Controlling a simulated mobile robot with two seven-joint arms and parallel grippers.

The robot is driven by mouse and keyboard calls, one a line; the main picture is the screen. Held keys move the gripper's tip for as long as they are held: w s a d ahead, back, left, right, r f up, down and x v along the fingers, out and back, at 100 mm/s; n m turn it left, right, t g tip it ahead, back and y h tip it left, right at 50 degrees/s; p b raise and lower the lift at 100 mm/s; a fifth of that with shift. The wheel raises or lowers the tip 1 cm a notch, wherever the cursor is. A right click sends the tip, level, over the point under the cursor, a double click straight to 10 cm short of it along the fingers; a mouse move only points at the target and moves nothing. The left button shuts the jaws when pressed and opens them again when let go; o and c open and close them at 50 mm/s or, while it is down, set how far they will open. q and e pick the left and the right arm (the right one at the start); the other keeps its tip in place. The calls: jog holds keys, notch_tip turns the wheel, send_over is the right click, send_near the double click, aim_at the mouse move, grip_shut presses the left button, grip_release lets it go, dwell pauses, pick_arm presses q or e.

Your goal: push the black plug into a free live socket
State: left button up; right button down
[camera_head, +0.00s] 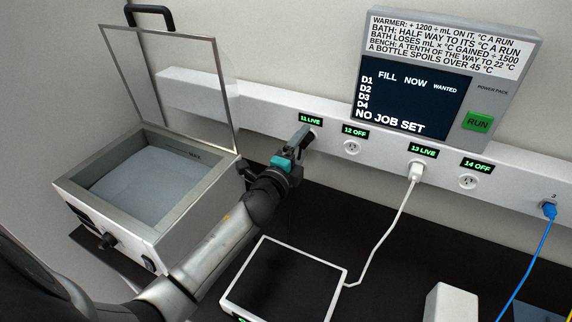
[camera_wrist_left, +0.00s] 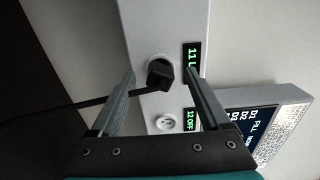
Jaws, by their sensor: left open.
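The black plug (camera_wrist_left: 160,74) is at the socket under the 11 LIVE label (camera_head: 311,120), with its black cord (camera_wrist_left: 70,108) running left in the left wrist view. It covers most of the socket, and whether it is fully seated cannot be told. My left gripper (camera_head: 300,141) is open at this socket, with one finger on each side of the plug. Socket 13 (camera_head: 423,152), labelled LIVE, holds a white plug (camera_head: 416,172). Socket 12 (camera_head: 352,147) and socket 14 (camera_head: 467,182) are empty and labelled OFF. My right gripper is not in view.
An open-lidded bath (camera_head: 145,215) stands at the left. A flat white-rimmed pad (camera_head: 285,285) lies on the dark bench, joined to the white cord (camera_head: 386,240). A screen panel (camera_head: 415,95) hangs above the strip. A blue plug (camera_head: 549,209) is at the right.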

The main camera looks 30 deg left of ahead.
pick_arm(q)
jog(key=s+b, duration=0.1)
jog(key=s, duration=1.3)
jog(key=shift+s+d, duration=0.2)
jog(key=shift+d, duration=0.2)
